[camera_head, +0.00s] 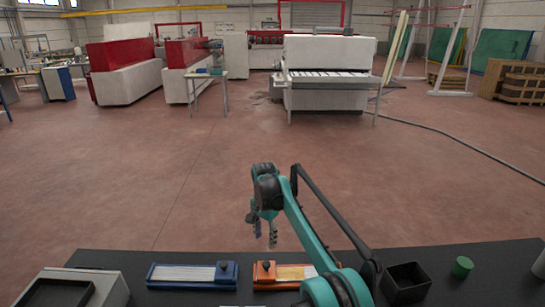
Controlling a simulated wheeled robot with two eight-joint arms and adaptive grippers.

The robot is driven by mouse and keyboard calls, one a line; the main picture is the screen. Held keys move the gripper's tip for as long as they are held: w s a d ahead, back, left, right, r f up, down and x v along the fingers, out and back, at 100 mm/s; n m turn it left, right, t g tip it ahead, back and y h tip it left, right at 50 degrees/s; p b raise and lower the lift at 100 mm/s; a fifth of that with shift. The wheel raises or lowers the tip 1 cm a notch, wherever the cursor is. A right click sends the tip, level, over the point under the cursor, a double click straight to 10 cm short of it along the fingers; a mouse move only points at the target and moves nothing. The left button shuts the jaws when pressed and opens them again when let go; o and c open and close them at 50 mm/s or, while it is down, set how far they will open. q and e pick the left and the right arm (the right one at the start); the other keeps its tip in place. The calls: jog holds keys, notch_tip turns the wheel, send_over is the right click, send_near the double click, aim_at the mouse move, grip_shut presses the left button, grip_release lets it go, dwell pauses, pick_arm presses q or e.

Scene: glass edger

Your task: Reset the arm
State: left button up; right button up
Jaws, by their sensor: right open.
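My right arm rises from the lower right, and its gripper (264,232) hangs in the middle of the head camera view, above the far edge of the black table (440,258). Its fingers point down, apart and empty, and touch nothing. In the picture they are above the orange fixture (263,278), which my arm partly hides. A blue fixture (227,275) with a pale strip lies to the left of the orange one. My left gripper is out of view.
A black open box (407,297) and a green cylinder (462,267) stand at the table's right. A pale box with a dark opening (113,291) is at the lower left. Beyond the table is open reddish floor, with a white machine (330,97) at the back.

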jog(key=s+d+r+n+t+b, duration=0.35)
jog(key=s+d+b, duration=0.35)
jog(key=s+d, duration=0.7)
jog(key=s+d+f+n+t+b, duration=0.1)
jog(key=s+d+f+n+b, duration=0.1)
jog(key=s+f, duration=0.5)
jog(key=s+d+f+n+t+b, duration=0.2)
jog(key=s+f, duration=0.6)
jog(key=s, duration=0.7)
jog(key=d+n+b, duration=0.1)
jog(key=d+b, duration=0.1)
jog(key=d, duration=0.1)
jog(key=shift+d+f, duration=0.15)
jog(key=shift+d, duration=0.15)
jog(key=shift+t, duration=0.25)
